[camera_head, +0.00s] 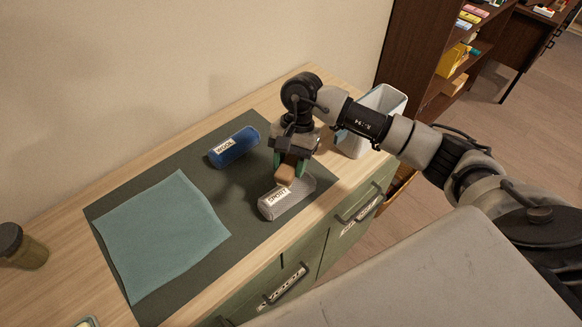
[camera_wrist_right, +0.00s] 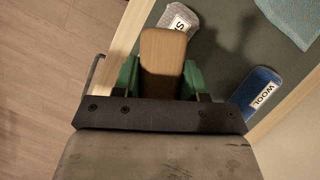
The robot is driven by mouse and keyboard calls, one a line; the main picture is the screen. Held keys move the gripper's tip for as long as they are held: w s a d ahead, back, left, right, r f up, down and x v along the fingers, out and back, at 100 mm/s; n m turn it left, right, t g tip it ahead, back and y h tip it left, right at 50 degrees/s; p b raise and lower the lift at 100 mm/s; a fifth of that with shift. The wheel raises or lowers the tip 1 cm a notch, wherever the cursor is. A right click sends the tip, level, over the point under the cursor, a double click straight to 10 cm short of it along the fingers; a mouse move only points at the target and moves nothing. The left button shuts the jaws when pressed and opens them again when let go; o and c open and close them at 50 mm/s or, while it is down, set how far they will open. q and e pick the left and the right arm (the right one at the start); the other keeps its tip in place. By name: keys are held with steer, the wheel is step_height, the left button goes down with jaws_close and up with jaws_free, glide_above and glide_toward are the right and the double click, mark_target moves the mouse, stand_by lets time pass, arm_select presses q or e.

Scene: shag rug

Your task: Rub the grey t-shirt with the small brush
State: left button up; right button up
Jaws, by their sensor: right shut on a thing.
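My right gripper (camera_head: 290,160) is shut on a small brush (camera_head: 285,174), seen as a wooden block between the green fingers. The brush also shows in the right wrist view (camera_wrist_right: 162,52); its bristles are hidden. A grey rolled cloth (camera_head: 292,203) with a white label, apparently the grey t-shirt, lies on the dark mat (camera_head: 255,185). It shows partly behind the brush in the right wrist view (camera_wrist_right: 178,17). The brush is over the grey roll's far end, near its label; I cannot tell whether they touch. My left gripper is not in view.
A blue roll labelled WOOL (camera_head: 236,148) lies behind and left of the grey roll. A teal cloth (camera_head: 160,235) lies flat at the mat's left. A white bin (camera_head: 380,105) stands at right, a dark-lidded jar (camera_head: 22,247) at far left. Green drawers with handles (camera_head: 290,285) are in front.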

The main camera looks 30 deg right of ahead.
steer(key=shift+d+r, duration=0.1)
steer(key=shift+r, duration=1.05)
